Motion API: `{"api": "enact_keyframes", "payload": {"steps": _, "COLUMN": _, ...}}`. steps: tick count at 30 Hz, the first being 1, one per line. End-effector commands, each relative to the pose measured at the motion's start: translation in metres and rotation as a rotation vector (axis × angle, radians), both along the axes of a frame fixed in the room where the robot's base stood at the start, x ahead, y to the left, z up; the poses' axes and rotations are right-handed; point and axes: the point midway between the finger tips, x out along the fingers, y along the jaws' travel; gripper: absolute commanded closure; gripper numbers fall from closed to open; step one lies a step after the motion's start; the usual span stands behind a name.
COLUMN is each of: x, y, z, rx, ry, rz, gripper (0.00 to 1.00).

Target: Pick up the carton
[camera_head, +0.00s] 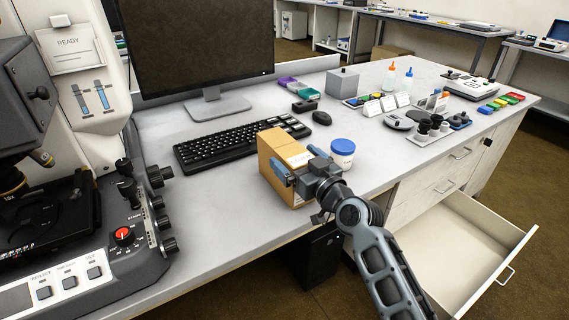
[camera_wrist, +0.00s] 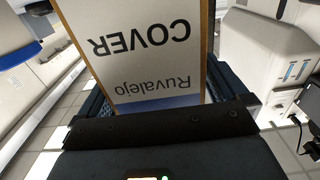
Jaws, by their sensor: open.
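The carton (camera_head: 270,150) is a tan box with a white label, standing on the grey bench near its front edge. In the wrist view the carton's white label (camera_wrist: 140,50) fills the upper middle, with "COVER" and "Ruvalejo" upside down. My gripper (camera_head: 298,175) is at the carton's front, partly hiding it. In the wrist view the dark fingers (camera_wrist: 158,90) lie on either side of the carton, and the gripper is open. I cannot tell whether either finger touches the carton.
A jar with a blue lid (camera_head: 342,152) stands just right of the carton. A black keyboard (camera_head: 240,142) and mouse (camera_head: 321,118) lie behind it. A microscope (camera_head: 50,200) stands at left. An open drawer (camera_head: 465,245) juts out at lower right. The bench between microscope and carton is clear.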

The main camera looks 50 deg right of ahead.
Motion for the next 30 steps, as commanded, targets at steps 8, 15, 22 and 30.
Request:
{"api": "enact_keyframes", "payload": {"steps": 8, "x": 0.0156, "y": -0.0048, "z": -0.0001, "rx": -0.001, "ry": 0.001, "rz": 0.000, "gripper": 0.00}}
{"api": "enact_keyframes", "payload": {"steps": 15, "x": 0.0152, "y": -0.0046, "z": -0.0001, "rx": -0.001, "ry": 0.000, "rz": 0.000, "gripper": 0.11}}
{"api": "enact_keyframes", "payload": {"steps": 22, "x": 0.0151, "y": -0.0046, "z": 0.0000, "rx": -0.001, "ry": 0.000, "rz": 0.000, "gripper": 0.33}}
{"api": "enact_keyframes", "payload": {"steps": 30, "x": 0.0151, "y": -0.0046, "z": 0.0000, "rx": -0.001, "ry": 0.000, "rz": 0.000, "gripper": 0.58}}
